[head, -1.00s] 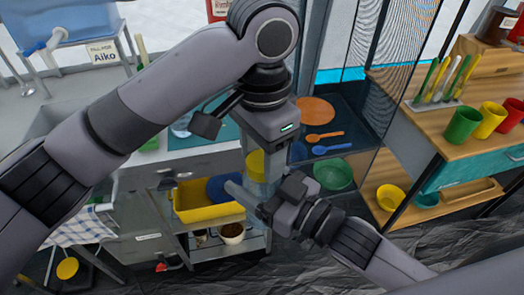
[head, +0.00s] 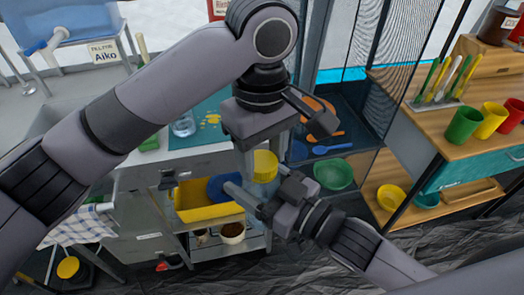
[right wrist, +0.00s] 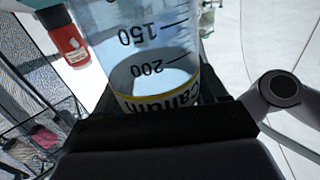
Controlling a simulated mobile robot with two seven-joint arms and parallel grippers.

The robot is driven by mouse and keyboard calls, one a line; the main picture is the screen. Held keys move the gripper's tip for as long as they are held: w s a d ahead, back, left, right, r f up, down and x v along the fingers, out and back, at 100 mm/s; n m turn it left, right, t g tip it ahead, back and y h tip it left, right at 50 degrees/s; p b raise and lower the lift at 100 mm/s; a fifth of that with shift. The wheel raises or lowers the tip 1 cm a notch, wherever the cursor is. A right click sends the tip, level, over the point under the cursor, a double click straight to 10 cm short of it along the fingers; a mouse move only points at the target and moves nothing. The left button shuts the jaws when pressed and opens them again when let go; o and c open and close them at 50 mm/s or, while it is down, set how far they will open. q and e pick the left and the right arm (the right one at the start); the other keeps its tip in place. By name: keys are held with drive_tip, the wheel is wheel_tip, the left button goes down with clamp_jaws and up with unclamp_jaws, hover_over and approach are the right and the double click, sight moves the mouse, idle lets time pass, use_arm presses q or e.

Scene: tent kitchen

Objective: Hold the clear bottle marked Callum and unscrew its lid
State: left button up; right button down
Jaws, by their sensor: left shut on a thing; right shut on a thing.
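The clear bottle (right wrist: 150,45) fills the middle of the right wrist view. It has dark 150 and 200 marks and a yellow-edged label reading Callum, all upside down there. My right gripper (head: 262,190) is shut on the bottle near the label; its dark jaw crosses the lower part of the right wrist view. My left gripper (head: 255,148) points down above the right one in the head view and is shut at the bottle's top. The lid is hidden by the left gripper, so I cannot tell how loose it is.
A yellow bin (head: 205,210) and a shelf are behind the grippers. A green bowl (head: 333,174) and blue spoon (head: 332,149) lie to the right. Green (head: 464,126) and yellow cups (head: 489,118) stand on the wooden unit. A glass jar (head: 183,125) is on the counter.

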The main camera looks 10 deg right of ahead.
use_arm(q)
drive_tip(key=n, duration=0.5)
drive_tip(key=shift+w+a, duration=0.1)
drive_tip(key=shift+w, duration=0.1)
drive_tip(key=n, duration=0.5)
drive_tip(key=shift+s+n, duration=0.1)
drive_tip(key=shift+n, duration=0.2)
drive_tip(key=o, duration=1.2)
drive_tip(key=shift+s, duration=0.1)
drive_tip(key=shift+c, duration=0.2)
